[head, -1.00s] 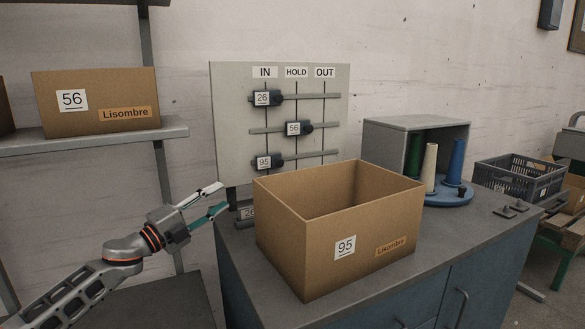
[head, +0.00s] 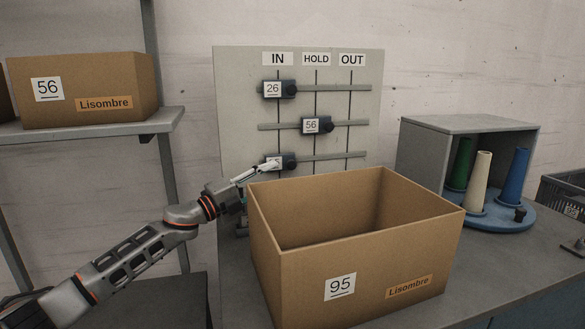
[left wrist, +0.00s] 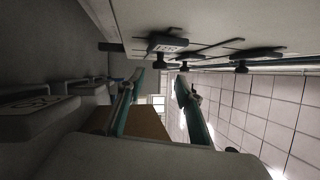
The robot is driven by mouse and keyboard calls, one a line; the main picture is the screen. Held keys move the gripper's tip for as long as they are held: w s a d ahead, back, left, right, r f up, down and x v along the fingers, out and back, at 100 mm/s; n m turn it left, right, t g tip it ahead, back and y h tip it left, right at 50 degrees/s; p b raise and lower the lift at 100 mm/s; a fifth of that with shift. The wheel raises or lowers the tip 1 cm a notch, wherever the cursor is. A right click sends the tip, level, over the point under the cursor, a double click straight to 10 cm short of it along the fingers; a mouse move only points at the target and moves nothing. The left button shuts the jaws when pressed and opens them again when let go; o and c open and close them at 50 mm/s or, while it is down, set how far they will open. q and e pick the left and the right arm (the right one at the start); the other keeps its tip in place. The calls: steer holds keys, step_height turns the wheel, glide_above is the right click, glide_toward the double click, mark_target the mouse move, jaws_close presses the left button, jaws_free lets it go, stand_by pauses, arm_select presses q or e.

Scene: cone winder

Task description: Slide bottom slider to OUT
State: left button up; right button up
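The grey board (head: 228,90) carries three horizontal sliders under the headings IN, HOLD and OUT. The bottom slider (head: 289,160) is a dark block with a knob, in the IN column; a finger of my left gripper partly covers its label. My left gripper (head: 264,172) is open, with its upper finger overlapping the slider in the head view; contact cannot be told. Its other finger is mostly hidden by the cardboard box. In the left wrist view the fingers (left wrist: 159,82) stand apart with nothing between them, and dark slider blocks (left wrist: 167,46) show above. My right gripper is out of view.
An open cardboard box marked 95 (head: 380,262) stands on the worktop, close in front of the board and gripper. The middle slider (head: 316,125) is at HOLD and the top one (head: 279,89) at IN. A grey cabinet (head: 468,126) and coloured cones stand right.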

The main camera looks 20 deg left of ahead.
mark_target(290, 167)
arm_select(q)
steer(key=x, duration=0.5)
steer(key=shift+f+b, duration=0.2)
steer(key=shift+b, duration=0.15)
steer(key=shift+w+d, duration=0.25)
steer(key=shift+w, duration=0.05)
steer(key=shift+w+d+r, duration=0.2)
steer(key=shift+w, duration=0.1)
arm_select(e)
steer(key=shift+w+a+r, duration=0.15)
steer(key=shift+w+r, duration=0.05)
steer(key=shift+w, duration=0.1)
